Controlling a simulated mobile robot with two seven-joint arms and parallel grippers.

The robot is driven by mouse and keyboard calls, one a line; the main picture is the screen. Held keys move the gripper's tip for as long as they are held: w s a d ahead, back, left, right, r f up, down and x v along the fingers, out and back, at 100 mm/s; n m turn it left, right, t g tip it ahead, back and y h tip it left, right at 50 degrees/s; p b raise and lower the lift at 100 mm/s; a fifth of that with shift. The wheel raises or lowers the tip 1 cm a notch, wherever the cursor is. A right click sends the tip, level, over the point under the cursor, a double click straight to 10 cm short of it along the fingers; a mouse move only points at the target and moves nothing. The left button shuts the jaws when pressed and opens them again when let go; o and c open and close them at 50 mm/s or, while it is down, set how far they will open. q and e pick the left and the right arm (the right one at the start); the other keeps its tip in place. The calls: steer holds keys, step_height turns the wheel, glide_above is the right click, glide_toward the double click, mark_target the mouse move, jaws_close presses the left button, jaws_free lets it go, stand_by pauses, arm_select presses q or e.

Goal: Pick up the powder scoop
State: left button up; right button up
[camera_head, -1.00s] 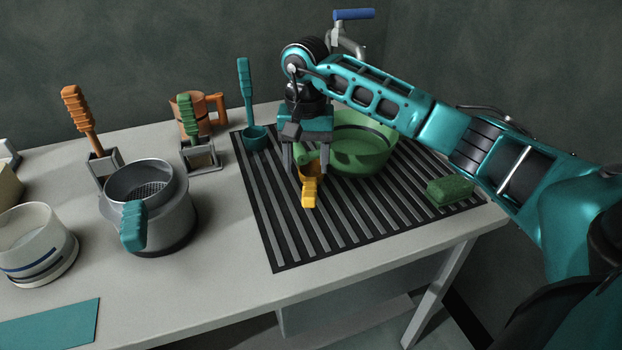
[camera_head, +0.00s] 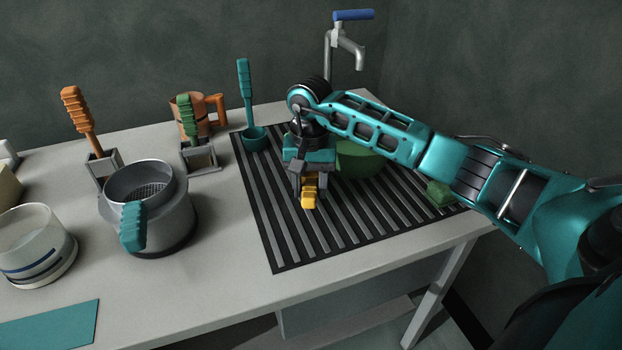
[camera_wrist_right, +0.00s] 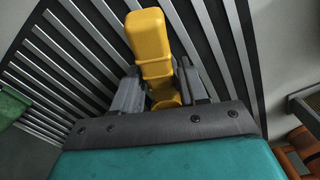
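A yellow scoop (camera_head: 308,198) lies on the black-and-grey slatted mat, its handle toward the front. My right gripper (camera_head: 309,184) reaches down over it from the right, with one finger on each side of it. The right wrist view shows the yellow handle (camera_wrist_right: 150,45) between the two grey fingers (camera_wrist_right: 160,88), which look closed against it. The scoop's bowl is hidden beneath the gripper. I cannot tell any gap between the scoop and the mat. My left gripper is not in view.
A teal scoop (camera_head: 254,138) stands behind left on the slatted mat (camera_head: 277,240). A green bowl (camera_head: 358,160) and green sponge (camera_head: 440,193) are partly behind my arm. A grey sieve pot (camera_head: 165,228), handled tools and an orange mug (camera_head: 187,118) stand left. A tap (camera_head: 345,45) rises behind.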

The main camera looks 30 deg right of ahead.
jaws_close()
steer(key=shift+r, duration=0.1)
steer(key=shift+r, duration=0.35)
steer(key=shift+s+p, duration=0.3)
steer(key=shift+s, duration=0.05)
steer(key=s, duration=0.3)
steer(key=s+a+p, duration=0.1)
steer(key=s, duration=0.3)
steer(key=s+a+p, duration=0.1)
steer(key=s, duration=0.2)
steer(key=shift+s+a+f, duration=0.1)
steer(key=shift+s+a, duration=0.05)
steer(key=shift+a, duration=0.1)
arm_select(q)
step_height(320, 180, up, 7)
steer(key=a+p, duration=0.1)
steer(key=p, duration=0.4)
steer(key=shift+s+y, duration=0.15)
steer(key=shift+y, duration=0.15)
arm_select(e)
steer(key=s+a, duration=0.2)
steer(key=s, duration=0.8)
steer(key=s+a, duration=0.3)
steer(key=s, duration=0.7)
